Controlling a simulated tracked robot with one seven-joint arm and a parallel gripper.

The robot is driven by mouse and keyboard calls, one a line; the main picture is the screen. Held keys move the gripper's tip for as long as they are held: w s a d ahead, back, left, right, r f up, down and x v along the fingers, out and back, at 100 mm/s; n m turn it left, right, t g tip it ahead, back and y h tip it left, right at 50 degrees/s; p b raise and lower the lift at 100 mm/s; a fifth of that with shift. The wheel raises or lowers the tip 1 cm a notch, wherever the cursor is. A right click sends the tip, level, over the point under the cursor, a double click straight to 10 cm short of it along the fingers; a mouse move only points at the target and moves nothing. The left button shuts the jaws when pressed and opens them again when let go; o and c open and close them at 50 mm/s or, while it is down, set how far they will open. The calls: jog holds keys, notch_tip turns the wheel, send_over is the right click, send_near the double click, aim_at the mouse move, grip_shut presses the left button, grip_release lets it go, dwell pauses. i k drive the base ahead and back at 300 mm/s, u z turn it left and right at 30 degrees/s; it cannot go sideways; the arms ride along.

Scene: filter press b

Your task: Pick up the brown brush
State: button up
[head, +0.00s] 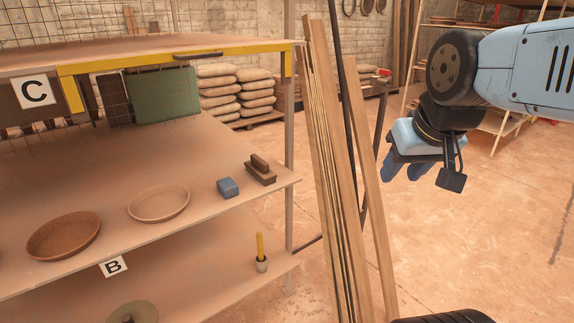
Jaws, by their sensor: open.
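The brown brush (260,173), a dark brown block with a raised grip on top, lies on the middle shelf board near its right end. My gripper (403,172) is open and empty, hanging at the right of the picture, well clear of the shelf. Wooden planks stand between my gripper and the brush in the picture.
Tall planks (335,180) lean beside the rack's right post (289,130). Two round dishes (65,236) (160,203) stand left on the brush's shelf. A yellow-handled item (261,252) stands on the lower shelf. The yellow-edged upper shelf (180,62) overhangs. The floor at right is open.

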aim_at(257, 167)
jog(key=u, duration=0.75)
jog(key=i, duration=0.1)
jog(key=z, duration=2.2)
jog(key=k, duration=1.05)
jog(key=u, duration=1.85)
jog(key=i, duration=1)
